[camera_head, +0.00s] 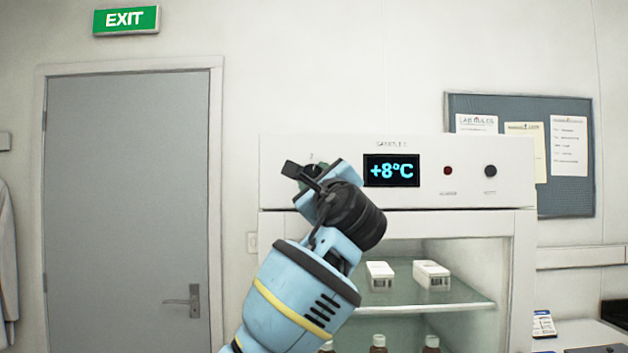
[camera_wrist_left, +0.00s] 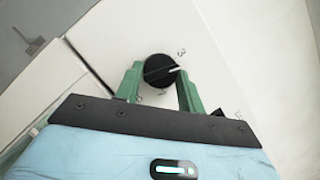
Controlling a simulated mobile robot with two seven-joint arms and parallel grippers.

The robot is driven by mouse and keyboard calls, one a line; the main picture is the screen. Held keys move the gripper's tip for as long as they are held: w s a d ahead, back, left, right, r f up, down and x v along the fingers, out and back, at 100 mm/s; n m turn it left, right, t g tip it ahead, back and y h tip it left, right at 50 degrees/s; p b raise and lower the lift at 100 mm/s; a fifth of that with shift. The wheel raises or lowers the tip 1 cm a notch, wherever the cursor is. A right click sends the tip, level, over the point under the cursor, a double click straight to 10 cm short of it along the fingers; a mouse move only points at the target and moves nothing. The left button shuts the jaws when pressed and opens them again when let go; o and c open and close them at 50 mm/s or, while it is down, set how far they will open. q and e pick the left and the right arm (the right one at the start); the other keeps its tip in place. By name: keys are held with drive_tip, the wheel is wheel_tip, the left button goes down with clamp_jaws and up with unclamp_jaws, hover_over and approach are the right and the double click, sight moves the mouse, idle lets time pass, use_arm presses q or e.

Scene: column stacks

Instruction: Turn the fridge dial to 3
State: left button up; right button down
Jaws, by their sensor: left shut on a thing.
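The black round fridge dial (camera_wrist_left: 158,69) sits on the white panel in the left wrist view. Its white pointer line is turned to the right and slightly up, just below a small mark that looks like a 2 or a 3. The green fingers of my left gripper (camera_wrist_left: 160,84) are shut on the dial, one on each side. In the head view my left gripper (camera_head: 311,178) is at the left end of the fridge's top panel (camera_head: 430,192) and mostly hides the dial. The display (camera_head: 391,170) reads +8°C. My right gripper is in neither view.
A red light (camera_head: 448,170) and a black knob (camera_head: 490,171) are right of the display. Below, the fridge shelf (camera_head: 440,306) holds two white boxes (camera_head: 431,274), with brown bottles (camera_head: 378,343) underneath. A grey door (camera_head: 125,200) stands left.

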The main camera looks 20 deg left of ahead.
use_arm(q)
drive_tip(key=n+g, duration=0.1)
drive_tip(key=n, duration=0.3)
drive_tip(key=shift+d+r+g+y, duration=0.1)
drive_tip(key=shift+g+y, duration=0.2)
drive_tip(key=shift+g, duration=0.1)
drive_tip(key=shift+n, duration=0.4)
drive_tip(key=o, duration=1)
drive_tip(key=shift+w, duration=0.1)
drive_tip(key=shift+c, duration=0.2)
drive_tip(key=v, duration=0.8)
drive_tip(key=shift+w, duration=0.1)
